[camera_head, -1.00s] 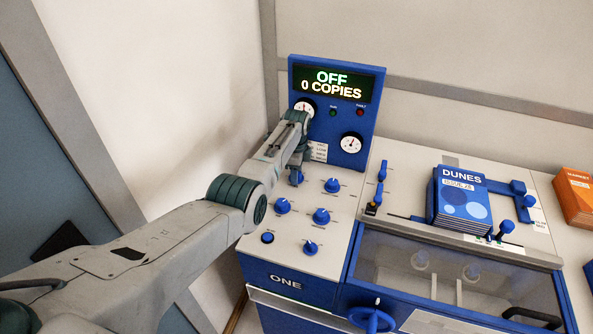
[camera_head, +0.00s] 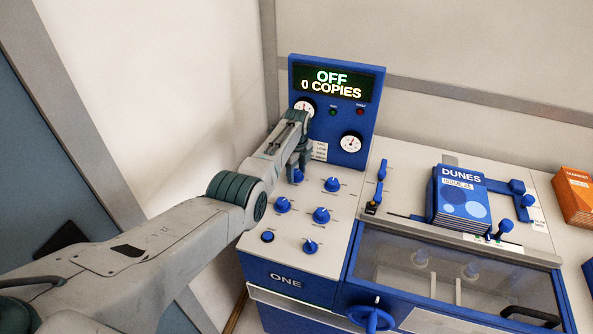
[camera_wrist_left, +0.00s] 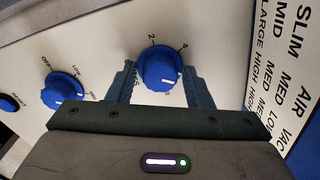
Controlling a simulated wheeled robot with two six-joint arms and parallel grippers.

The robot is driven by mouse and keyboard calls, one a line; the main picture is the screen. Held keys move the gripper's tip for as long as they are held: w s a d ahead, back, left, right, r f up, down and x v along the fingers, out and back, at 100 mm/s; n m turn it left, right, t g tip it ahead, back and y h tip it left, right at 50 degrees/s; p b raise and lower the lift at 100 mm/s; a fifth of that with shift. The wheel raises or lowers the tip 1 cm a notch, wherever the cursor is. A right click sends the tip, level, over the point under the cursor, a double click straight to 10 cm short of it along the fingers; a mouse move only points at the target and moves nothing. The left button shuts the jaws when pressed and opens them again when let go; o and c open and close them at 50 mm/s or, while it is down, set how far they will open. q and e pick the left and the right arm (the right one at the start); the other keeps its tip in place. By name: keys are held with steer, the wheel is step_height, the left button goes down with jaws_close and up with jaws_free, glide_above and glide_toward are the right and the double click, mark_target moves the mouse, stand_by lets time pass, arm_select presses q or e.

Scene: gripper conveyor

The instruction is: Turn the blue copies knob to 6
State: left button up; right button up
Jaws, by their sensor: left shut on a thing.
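The blue knob (camera_wrist_left: 158,68) stands between the fingers of my left gripper (camera_wrist_left: 160,84) in the left wrist view. Scale marks 2 and 4 show beside it. Its white pointer line faces the gripper's palm side, toward a digit partly hidden by the gripper. Its label is mostly covered. In the head view the same knob (camera_head: 298,177) shows at the back left of the control panel, just under my left gripper (camera_head: 300,170). My left gripper is shut on the knob. My right gripper is not in view.
Other blue knobs (camera_head: 321,215) sit close by on the panel (camera_head: 285,240). The upright display (camera_head: 335,84) reads OFF and 0 COPIES, close behind my gripper. A stack of DUNES booklets (camera_head: 460,197) lies to the right. A wall rises on the left.

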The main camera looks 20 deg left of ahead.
mark_target(296, 171)
arm_select(q)
steer(key=shift+w+r, duration=0.1)
steer(key=shift+r, duration=0.1)
steer(key=o, duration=0.7)
steer(key=shift+f, duration=0.1)
steer(key=shift+c, duration=0.2)
steer(key=shift+r, duration=0.55)
step_height(296, 171, up, 10)
steer(key=b, duration=0.2)
steer(key=shift+f, duration=0.1)
